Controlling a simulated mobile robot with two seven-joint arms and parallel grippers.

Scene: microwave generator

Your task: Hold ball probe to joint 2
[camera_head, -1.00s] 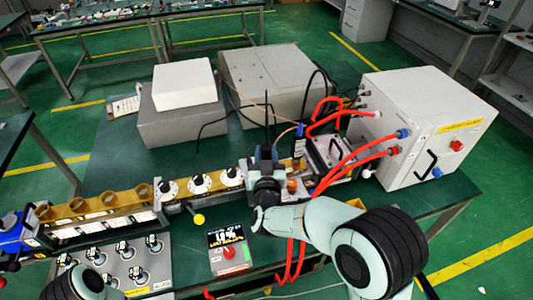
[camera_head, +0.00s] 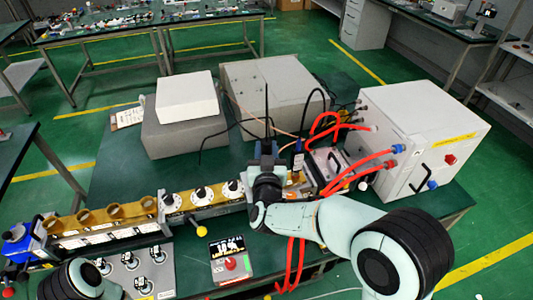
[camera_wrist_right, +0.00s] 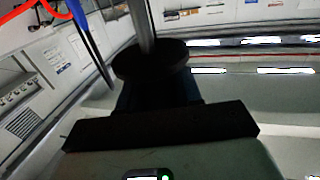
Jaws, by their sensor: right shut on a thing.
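My right gripper (camera_head: 266,160) is beside the right end of the waveguide line. It is shut on what looks like the ball probe, a thin dark upright rod (camera_head: 267,105). In the right wrist view a grey rod (camera_wrist_right: 144,25) rises from a black disc (camera_wrist_right: 150,58) above a black bar; its tip is out of frame. The waveguide line (camera_head: 110,224) runs from lower left towards the gripper, with brass sections at left and white dials (camera_head: 202,193) nearer the gripper. I cannot tell which joint is joint 2. My left gripper is not in view.
A white generator box (camera_head: 420,150) with red hoses stands at right. Grey boxes (camera_head: 272,95) stand at the back. A small meter (camera_head: 229,258) and a knobbed panel (camera_head: 140,270) are in front. The green table (camera_head: 120,165) is bare behind the line's left half.

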